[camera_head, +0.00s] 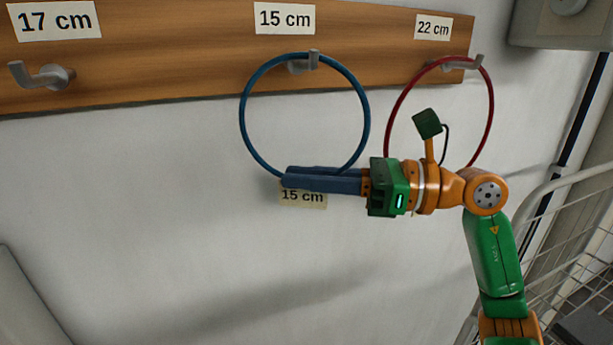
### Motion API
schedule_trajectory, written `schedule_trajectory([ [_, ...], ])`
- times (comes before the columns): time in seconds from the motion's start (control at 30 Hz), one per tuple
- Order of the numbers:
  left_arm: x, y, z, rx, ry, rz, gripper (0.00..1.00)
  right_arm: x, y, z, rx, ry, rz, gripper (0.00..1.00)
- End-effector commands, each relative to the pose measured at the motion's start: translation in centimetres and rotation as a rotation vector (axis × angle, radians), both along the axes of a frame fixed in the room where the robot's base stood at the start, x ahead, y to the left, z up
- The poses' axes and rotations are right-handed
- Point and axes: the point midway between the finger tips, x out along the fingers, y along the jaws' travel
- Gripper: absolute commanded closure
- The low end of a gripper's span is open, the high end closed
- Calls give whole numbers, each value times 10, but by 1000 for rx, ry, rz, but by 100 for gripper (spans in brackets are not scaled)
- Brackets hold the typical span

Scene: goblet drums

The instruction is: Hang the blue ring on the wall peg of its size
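The blue ring (243,125) is upright in front of the board, its top at the grey peg (314,60) under the middle "15 cm" label (285,18). The peg's upturned tip shows at the ring's top edge; I cannot tell whether the ring's weight rests on it. A "15 cm" tag (303,197) shows at the ring's bottom, partly covered by my fingers. My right gripper (290,179) reaches in from the right, its dark blue fingers close together on the ring's bottom edge. My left gripper is out of view.
A red ring (491,110) hangs at the "22 cm" peg (478,62), partly behind my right arm. The "17 cm" peg (42,76) at left is empty. A white wire rack (560,200) stands at right. The wall below the board is clear at left.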

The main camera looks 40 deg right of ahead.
Motion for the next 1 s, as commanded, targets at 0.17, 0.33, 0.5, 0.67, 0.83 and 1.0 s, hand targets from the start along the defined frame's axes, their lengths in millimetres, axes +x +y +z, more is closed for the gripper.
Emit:
schedule_trajectory([
  [0.17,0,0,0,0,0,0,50,0,0,0,0,0,0,55],
  [0.33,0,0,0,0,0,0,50,0,0,0,-1,1,0,55],
  [0.5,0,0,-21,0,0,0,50,-13,-16,-8,0,-1,-5,55],
  [0.67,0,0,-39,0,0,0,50,-37,-40,-6,1,-2,-4,55],
  [0.83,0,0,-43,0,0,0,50,-49,-51,-2,0,0,-1,55],
  [1.0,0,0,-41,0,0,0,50,-49,-52,0,-1,1,0,55],
])
